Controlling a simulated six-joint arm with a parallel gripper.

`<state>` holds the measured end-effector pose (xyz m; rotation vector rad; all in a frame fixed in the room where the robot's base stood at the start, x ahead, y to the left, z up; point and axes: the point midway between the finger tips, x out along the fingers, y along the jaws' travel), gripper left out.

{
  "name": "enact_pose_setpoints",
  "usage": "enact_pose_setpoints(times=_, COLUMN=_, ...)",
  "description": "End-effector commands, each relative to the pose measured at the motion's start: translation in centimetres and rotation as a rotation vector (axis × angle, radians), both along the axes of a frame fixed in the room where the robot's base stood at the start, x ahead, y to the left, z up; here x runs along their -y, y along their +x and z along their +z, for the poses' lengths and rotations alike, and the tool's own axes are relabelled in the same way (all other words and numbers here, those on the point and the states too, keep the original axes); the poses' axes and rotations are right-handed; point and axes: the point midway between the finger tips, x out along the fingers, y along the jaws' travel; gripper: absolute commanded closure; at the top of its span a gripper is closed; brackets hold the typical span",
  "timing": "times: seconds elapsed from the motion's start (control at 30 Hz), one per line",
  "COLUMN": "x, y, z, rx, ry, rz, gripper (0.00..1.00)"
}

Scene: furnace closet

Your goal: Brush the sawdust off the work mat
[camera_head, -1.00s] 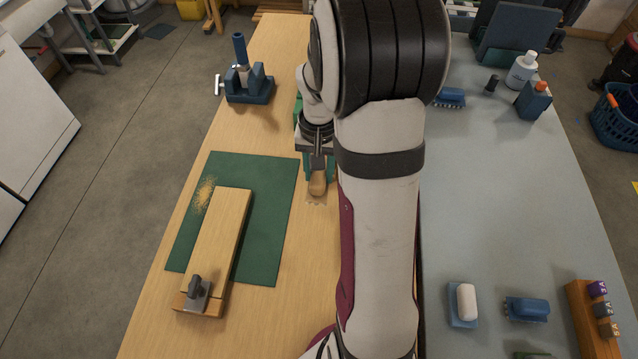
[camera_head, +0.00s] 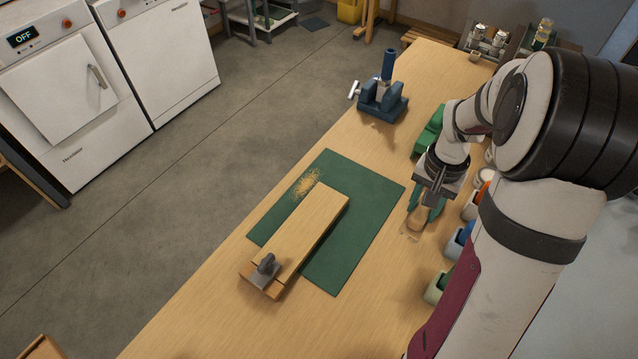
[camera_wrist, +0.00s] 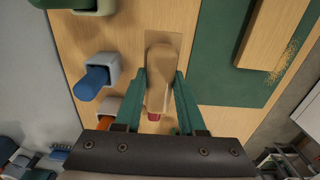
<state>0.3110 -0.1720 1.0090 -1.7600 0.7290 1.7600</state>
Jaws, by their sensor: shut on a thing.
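The green work mat (camera_head: 350,262) lies flat on the wooden bench. A patch of pale sawdust (camera_head: 305,184) lies near its far left corner; it also shows at the right in the wrist view (camera_wrist: 284,62). My gripper (camera_head: 424,212), with green fingers, is right of the mat. In the wrist view my gripper (camera_wrist: 162,85) is shut on a wooden brush (camera_wrist: 158,80) with a red end. Pale bristles seem to spread from its far end, low over the bench; I cannot tell whether they touch it.
A wooden board (camera_head: 312,232) lies across the mat, with a grey clamp (camera_head: 266,266) at its near end. A blue vise (camera_head: 382,98) stands beyond the mat. Several small bins (camera_head: 455,245) line the bench right of my gripper. Bare bench lies in front of the mat.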

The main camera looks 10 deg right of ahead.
Motion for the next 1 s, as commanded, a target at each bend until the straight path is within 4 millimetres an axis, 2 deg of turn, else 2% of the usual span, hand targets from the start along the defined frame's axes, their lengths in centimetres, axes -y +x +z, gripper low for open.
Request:
enact_pose_setpoints(times=0.4, x=0.0, y=0.0, z=0.0, rx=0.000, ry=0.000, rz=0.000, gripper=1.00)
enact_pose_setpoints(times=0.47, x=0.0, y=0.4, z=0.0, rx=0.001, ry=-0.001, rz=0.001, gripper=1.00)
enact_pose_setpoints(times=0.53, x=-0.2, y=1.6, z=0.0, rx=0.000, ry=-0.001, rz=0.005, gripper=1.00)
enact_pose_setpoints(times=0.67, x=-1.2, y=6.2, z=0.1, rx=-0.002, ry=-0.002, rz=0.012, gripper=1.00)
enact_pose_setpoints(times=0.77, x=-3.0, y=10.8, z=-0.1, rx=-0.006, ry=-0.003, rz=0.017, gripper=1.00)
enact_pose_setpoints(times=0.9, x=-7.5, y=17.3, z=-0.6, rx=-0.008, ry=-0.005, rz=0.019, gripper=1.00)
enact_pose_setpoints(times=1.0, x=-11.3, y=20.8, z=-1.1, rx=-0.007, ry=-0.004, rz=0.015, gripper=1.00)
